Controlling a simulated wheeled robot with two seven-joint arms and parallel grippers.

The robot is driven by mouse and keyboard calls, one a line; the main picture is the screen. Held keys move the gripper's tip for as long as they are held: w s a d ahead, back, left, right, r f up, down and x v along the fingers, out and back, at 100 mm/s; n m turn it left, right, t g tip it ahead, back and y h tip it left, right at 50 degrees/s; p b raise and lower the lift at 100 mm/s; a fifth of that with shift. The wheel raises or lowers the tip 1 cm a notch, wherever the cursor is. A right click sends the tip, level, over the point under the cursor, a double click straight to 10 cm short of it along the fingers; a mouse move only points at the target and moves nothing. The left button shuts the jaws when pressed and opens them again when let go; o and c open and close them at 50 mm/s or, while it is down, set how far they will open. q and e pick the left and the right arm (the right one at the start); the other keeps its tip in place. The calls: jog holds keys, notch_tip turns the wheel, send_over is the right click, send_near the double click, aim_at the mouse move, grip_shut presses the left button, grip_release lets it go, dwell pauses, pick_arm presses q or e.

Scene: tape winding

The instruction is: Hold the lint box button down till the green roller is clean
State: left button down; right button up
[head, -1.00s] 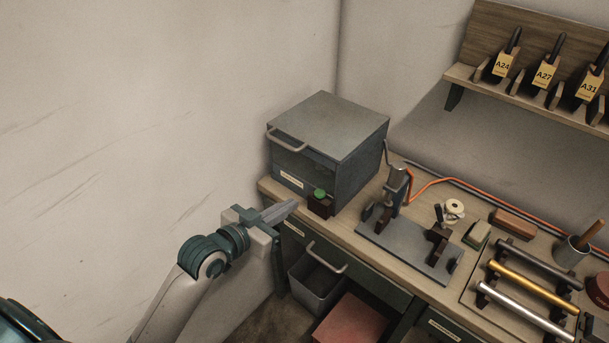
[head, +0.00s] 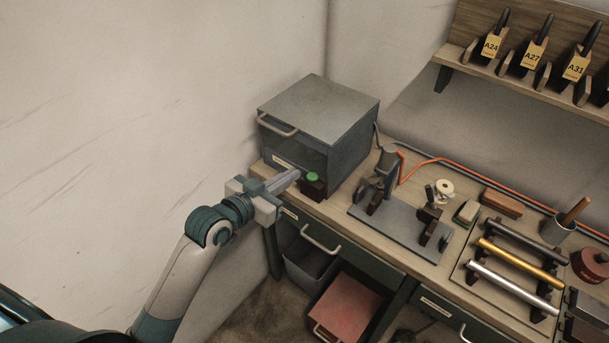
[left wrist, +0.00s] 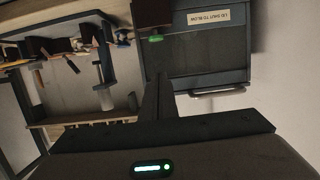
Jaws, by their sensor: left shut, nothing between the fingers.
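The lint box (head: 322,115) is a grey metal box with a handle on its front, at the back left of the bench; its lid looks shut. It also shows in the left wrist view (left wrist: 205,50), with a "LID SHUT TO BLOW" label. The green button (head: 313,177) sits on a small dark block at the box's front corner, and shows in the left wrist view (left wrist: 156,38). My left gripper (head: 297,173) is shut and empty, its tips just left of the button; I cannot tell whether they touch it. No green roller shows. My right gripper is not in view.
A metal stand (head: 392,215) with a clamp is right of the box. Black, gold (head: 520,262) and silver rollers lie on a rack further right. An orange hose (head: 430,160) runs along the back. A grey bin (head: 310,262) is below the bench.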

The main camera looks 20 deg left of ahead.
pick_arm(q)
jog(key=p, duration=0.2)
send_over(312, 178)
jog(key=s+a, duration=0.2)
jog(key=s, duration=0.1)
jog(key=shift+w+d+f, duration=0.2)
jog(key=shift+d+f, duration=0.05)
jog(key=shift+f, duration=0.3)
jog(key=shift+w+d+f, duration=0.1)
jog(key=shift+w+f, duration=0.1)
jog(key=shift+f, duration=2)
